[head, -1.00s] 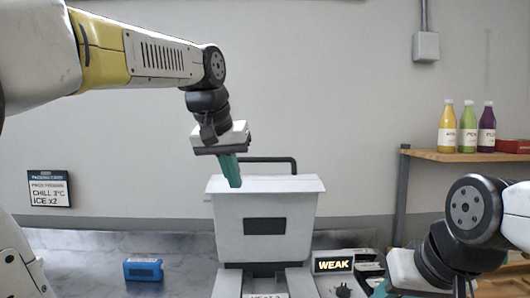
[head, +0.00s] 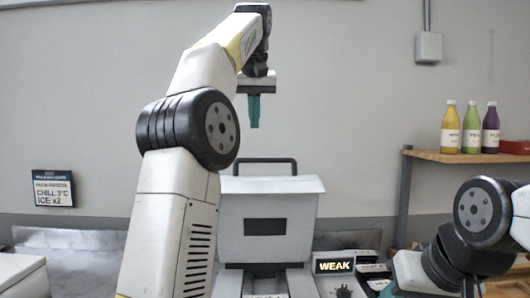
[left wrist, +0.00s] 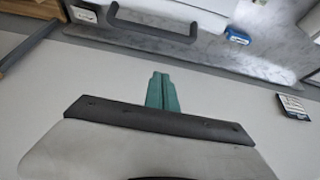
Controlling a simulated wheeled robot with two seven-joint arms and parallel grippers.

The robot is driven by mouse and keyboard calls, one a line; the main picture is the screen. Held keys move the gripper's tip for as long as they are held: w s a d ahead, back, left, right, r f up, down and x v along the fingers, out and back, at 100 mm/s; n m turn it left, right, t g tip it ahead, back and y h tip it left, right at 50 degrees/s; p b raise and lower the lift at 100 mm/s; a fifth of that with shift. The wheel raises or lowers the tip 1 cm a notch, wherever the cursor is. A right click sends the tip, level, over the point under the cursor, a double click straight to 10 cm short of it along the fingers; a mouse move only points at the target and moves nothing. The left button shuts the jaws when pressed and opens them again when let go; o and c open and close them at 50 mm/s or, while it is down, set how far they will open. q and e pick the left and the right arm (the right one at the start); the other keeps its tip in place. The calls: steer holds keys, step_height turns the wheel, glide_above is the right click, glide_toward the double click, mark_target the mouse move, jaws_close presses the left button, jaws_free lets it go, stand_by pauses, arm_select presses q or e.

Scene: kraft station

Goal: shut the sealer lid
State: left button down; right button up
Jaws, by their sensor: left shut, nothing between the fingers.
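The sealer's white lid (head: 255,190) stands raised behind the sealer base, with a dark rectangular panel facing me. Its black bar handle (head: 265,160) is at the top edge; the handle also shows in the left wrist view (left wrist: 150,30). My left gripper (head: 254,127) is shut with its teal fingers together and empty. It hangs above the handle, apart from it. In the left wrist view the fingers (left wrist: 161,78) point towards the handle side. My right gripper (head: 386,289) is low at the right, mostly hidden by its arm and the frame's edge.
A lit "WEAK" display (head: 334,266) and a dark knob (head: 343,291) are right of the sealer. A shelf (head: 440,156) with bottles is at the right. A blue box (left wrist: 237,36) lies on the marble top. A small sign (head: 53,188) hangs on the left wall.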

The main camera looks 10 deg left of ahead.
arm_select(q)
step_height(320, 180, down, 9)
steer(key=shift+w, duration=0.25)
stand_by(0.4)
steer(key=shift+s+f, duration=0.1)
